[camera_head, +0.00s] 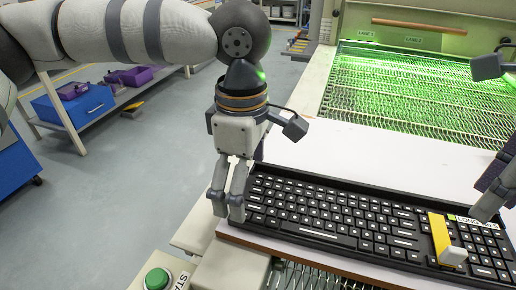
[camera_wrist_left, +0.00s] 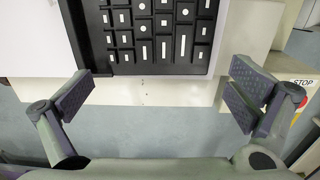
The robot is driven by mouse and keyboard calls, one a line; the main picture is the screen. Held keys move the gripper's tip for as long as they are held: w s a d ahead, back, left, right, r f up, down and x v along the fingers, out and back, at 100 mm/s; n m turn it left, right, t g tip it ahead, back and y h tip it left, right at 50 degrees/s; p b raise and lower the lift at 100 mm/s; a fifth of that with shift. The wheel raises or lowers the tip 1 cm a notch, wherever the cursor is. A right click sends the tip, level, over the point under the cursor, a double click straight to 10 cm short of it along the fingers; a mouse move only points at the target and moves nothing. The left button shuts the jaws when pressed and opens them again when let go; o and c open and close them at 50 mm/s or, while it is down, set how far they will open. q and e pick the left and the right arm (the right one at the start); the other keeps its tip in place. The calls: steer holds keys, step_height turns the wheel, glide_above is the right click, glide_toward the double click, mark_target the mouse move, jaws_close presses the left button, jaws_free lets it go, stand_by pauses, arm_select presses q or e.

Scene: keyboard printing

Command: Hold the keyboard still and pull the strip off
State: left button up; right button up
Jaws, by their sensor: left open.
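The black keyboard (camera_head: 335,213) lies on a pale board. Its left end shows at the top of the left wrist view (camera_wrist_left: 155,45). A yellow strip (camera_head: 439,233) with a pale block at its near end lies across its right part. My left gripper (camera_head: 228,204) is at the keyboard's left end. In the left wrist view its fingers (camera_wrist_left: 160,95) are wide apart, with nothing between the pads. My right gripper (camera_head: 487,203) is cut off by the right edge, just right of the strip. Its finger gap is not clear, and contact with the strip cannot be told.
A white label with green (camera_head: 471,222) is beside the strip. The white board (camera_head: 350,152) is bare behind the keyboard. A green-lit mesh conveyor (camera_head: 400,90) lies beyond. A green start button (camera_head: 157,279) is at the front left, and a red stop button (camera_wrist_left: 302,98) shows in the wrist view.

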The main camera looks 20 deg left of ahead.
arm_select(q)
steer(key=shift+f, duration=0.95)
steer(key=c, duration=1.5)
arm_select(e)
steer(key=c, duration=0.4)
steer(key=shift+c, duration=0.2)
